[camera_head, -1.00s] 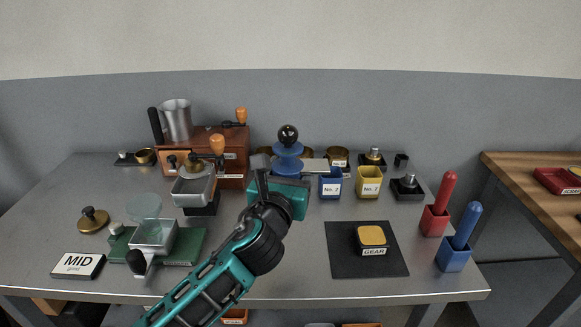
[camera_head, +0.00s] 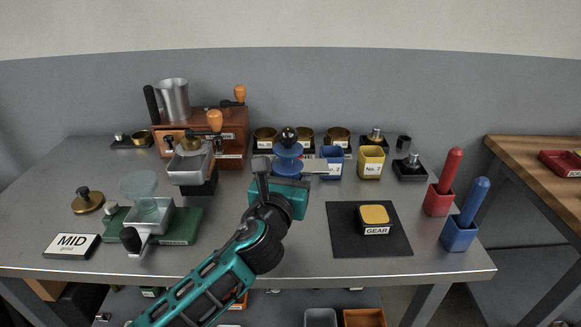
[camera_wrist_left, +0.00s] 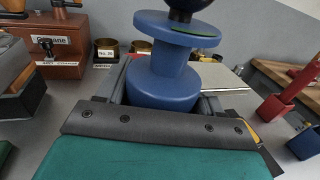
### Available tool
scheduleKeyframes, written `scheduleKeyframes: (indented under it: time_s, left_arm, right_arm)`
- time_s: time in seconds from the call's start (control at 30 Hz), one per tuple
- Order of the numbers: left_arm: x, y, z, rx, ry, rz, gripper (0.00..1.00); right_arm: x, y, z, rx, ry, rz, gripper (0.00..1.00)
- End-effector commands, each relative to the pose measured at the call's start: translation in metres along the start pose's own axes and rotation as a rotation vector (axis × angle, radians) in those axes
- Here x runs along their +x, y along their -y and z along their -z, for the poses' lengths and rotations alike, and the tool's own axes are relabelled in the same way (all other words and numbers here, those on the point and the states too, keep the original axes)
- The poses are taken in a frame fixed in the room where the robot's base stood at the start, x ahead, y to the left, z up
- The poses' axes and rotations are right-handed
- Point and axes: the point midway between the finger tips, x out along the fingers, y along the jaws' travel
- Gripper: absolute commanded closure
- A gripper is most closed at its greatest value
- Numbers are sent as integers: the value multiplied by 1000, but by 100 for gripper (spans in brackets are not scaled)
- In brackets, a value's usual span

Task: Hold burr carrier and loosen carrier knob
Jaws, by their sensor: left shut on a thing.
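The blue burr carrier (camera_head: 288,153), spool-shaped with a wide flange, is upright near the middle of the bench in the head view. A round black carrier knob (camera_head: 289,135) sits on its top. My left gripper (camera_head: 287,180) is shut on the carrier. In the left wrist view the blue carrier (camera_wrist_left: 163,80) stands between the fingers, and the black knob (camera_wrist_left: 188,8) is cut off by the top edge. The fingers hide the carrier's lower part; I cannot tell whether it touches the bench. My right gripper is not in view.
A grinder (camera_head: 190,167) and wooden box (camera_head: 232,140) stand left. Just right are a blue cup (camera_head: 333,165) and a yellow cup (camera_head: 369,163). A dark mat (camera_head: 345,240) with a yellow-topped GEAR block (camera_head: 375,216) lies front right. Red and blue handled holders stand further right.

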Motion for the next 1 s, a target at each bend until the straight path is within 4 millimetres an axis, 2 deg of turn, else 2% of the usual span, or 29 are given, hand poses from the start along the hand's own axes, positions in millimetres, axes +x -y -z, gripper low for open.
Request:
scheduleKeyframes:
  time_s: [0.13,1.0]
  left_arm:
    - [0,0,8,0,5,1,75]
    - [0,0,57,0,5,1,75]
  right_arm:
    - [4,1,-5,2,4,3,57]
    - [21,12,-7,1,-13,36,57]
